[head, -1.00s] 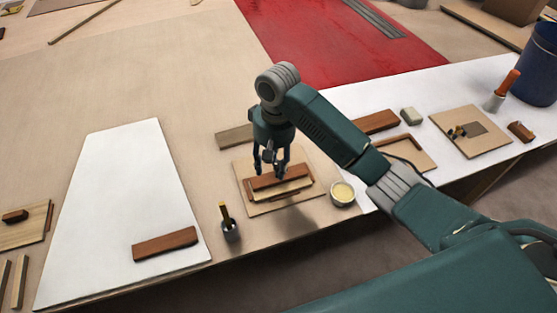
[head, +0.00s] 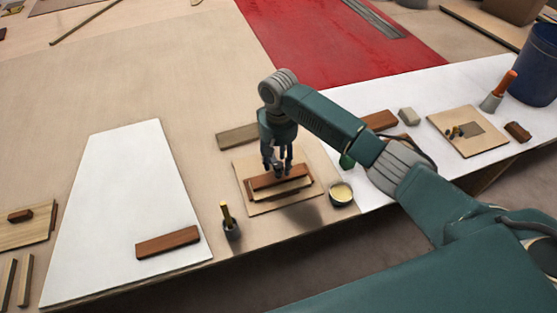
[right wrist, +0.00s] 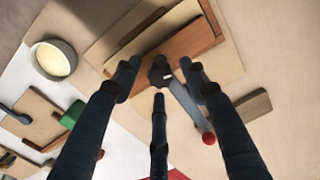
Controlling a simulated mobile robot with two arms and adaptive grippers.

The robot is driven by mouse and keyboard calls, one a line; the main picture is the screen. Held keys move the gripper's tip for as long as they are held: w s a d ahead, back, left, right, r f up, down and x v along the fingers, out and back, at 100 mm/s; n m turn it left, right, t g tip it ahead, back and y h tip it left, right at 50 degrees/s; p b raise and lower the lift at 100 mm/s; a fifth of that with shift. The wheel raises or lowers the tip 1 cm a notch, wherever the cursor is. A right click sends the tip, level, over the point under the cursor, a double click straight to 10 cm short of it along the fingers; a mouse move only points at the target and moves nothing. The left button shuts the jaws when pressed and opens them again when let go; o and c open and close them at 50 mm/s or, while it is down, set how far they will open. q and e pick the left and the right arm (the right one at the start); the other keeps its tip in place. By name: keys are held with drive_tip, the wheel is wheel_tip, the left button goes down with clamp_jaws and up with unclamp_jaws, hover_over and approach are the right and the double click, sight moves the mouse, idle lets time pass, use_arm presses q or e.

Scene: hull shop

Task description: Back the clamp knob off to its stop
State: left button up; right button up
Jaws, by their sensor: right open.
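The dark clamp knob (right wrist: 161,70) sits on a reddish-brown wooden block (right wrist: 190,42) in the right wrist view. A grey lever (right wrist: 186,104) with a red ball end (right wrist: 209,138) extends from beside the knob. My right gripper (head: 278,170) points down over the block. Its three dark fingers are open and spread around the knob, which shows between the fingertips (right wrist: 160,80). I cannot tell whether they touch it. My left gripper is not in view.
A small bowl of pale stuff (head: 341,194) stands close to the board's right. A pot with a yellow-handled tool (head: 230,228) stands at its front left. A wood strip (head: 236,137) lies behind. A white panel (head: 130,200) with a brown bar (head: 168,242) is at left.

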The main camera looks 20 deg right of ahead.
drive_tip(key=shift+f, duration=0.3)
clamp_jaws()
drive_tip(key=shift+r, duration=0.1)
